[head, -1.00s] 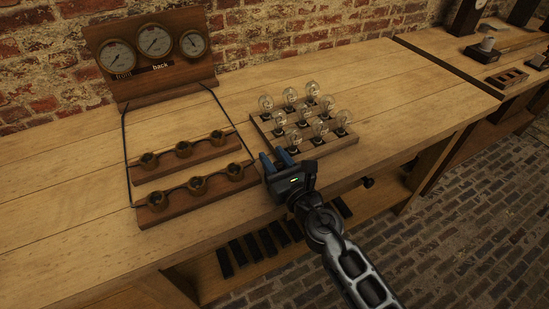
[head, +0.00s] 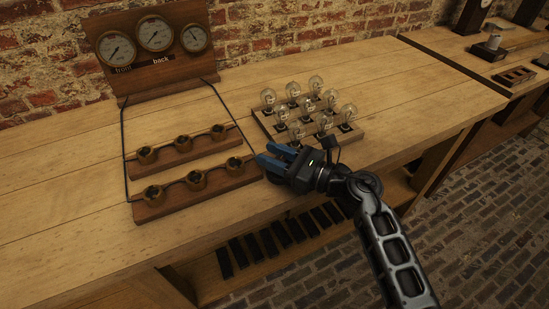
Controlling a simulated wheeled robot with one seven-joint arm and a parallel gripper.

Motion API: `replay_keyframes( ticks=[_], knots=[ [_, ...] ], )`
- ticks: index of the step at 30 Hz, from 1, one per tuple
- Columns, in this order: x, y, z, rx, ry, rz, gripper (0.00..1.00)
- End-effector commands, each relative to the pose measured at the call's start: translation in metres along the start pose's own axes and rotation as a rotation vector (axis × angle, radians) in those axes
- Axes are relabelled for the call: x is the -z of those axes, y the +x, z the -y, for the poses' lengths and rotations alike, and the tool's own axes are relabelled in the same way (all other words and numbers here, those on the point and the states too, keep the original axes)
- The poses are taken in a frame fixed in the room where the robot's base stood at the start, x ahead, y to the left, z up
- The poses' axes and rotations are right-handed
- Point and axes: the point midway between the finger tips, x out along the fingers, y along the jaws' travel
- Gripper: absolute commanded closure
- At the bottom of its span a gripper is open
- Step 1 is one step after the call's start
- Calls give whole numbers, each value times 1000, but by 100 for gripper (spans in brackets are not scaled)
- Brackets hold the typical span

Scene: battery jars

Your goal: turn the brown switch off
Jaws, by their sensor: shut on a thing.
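My gripper (head: 269,155) has blue fingers and is low over the workbench, between the front wooden rack and the bulb tray. Its fingers point left, toward the right end of the front rack. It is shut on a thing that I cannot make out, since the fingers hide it. I cannot make out a brown switch in the head view. My arm covers part of the bench's front edge.
The front rack (head: 159,211) and back rack (head: 154,170) hold round brown sockets, with dark wires to a gauge panel (head: 155,75). Glass bulbs (head: 307,106) stand on a wooden tray (head: 264,126). Dark blocks (head: 269,242) line the lower shelf. The workbench (head: 400,90) is clear at back right.

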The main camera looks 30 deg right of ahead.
Motion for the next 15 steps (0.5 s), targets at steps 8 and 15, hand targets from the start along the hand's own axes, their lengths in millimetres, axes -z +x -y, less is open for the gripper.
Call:
replay_keyframes(
  ticks=[8,15],
  knots=[
    [3,0,-1,-192,-1,2,95],
    [2,-1,-4,-291,0,1,95]
  ],
)
